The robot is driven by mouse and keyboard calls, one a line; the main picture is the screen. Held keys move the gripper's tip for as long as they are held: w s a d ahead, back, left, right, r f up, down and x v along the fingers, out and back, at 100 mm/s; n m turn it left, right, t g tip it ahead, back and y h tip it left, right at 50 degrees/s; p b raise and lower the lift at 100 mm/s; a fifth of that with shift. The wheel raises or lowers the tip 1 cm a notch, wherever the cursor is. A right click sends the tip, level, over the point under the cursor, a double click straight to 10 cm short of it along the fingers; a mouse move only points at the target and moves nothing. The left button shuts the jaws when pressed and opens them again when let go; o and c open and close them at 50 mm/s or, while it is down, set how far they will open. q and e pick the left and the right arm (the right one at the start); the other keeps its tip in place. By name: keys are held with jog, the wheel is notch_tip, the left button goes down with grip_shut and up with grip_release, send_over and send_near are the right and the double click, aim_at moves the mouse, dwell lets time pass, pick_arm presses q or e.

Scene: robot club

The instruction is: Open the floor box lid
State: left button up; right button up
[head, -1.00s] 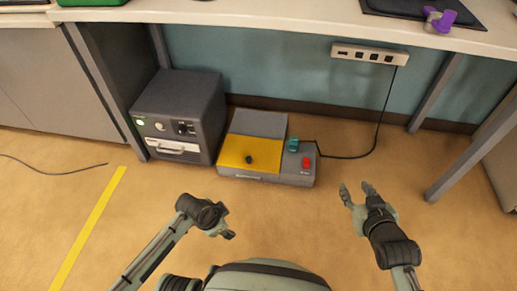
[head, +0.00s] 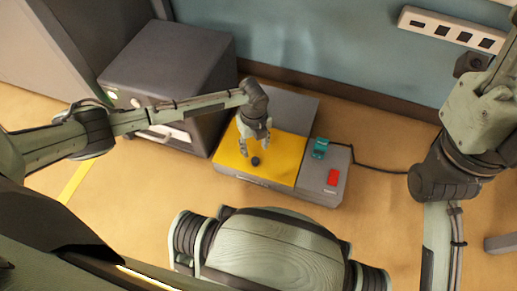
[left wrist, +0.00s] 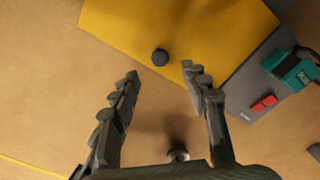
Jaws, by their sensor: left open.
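The floor box (head: 338,165) is a low grey box on the floor. Its yellow lid (head: 283,157) lies flat and shut, with a small dark round knob (head: 256,161) near its front edge. The lid (left wrist: 205,30) and knob (left wrist: 160,57) also show in the left wrist view. My left gripper (head: 255,148) is over the lid, pointing down near the knob. In the left wrist view its fingers (left wrist: 160,73) are spread and empty, with the knob seen just beyond the gap between the tips. My right arm stands at the right; its gripper is not visible.
A red button (head: 333,177) and a teal part (head: 320,148) sit on the box's right side, with a black cable leading off. A dark grey cabinet (head: 170,60) stands close at the left. A power strip (head: 450,30) is on the wall. Floor in front is clear.

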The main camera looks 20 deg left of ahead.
aim_at(255, 160)
pick_arm(q)
notch_tip(255, 160, down, 7)
jog(key=b, duration=0.2)
jog(key=shift+s+f+b, duration=0.15)
jog(key=shift+b, duration=0.2)
grip_shut()
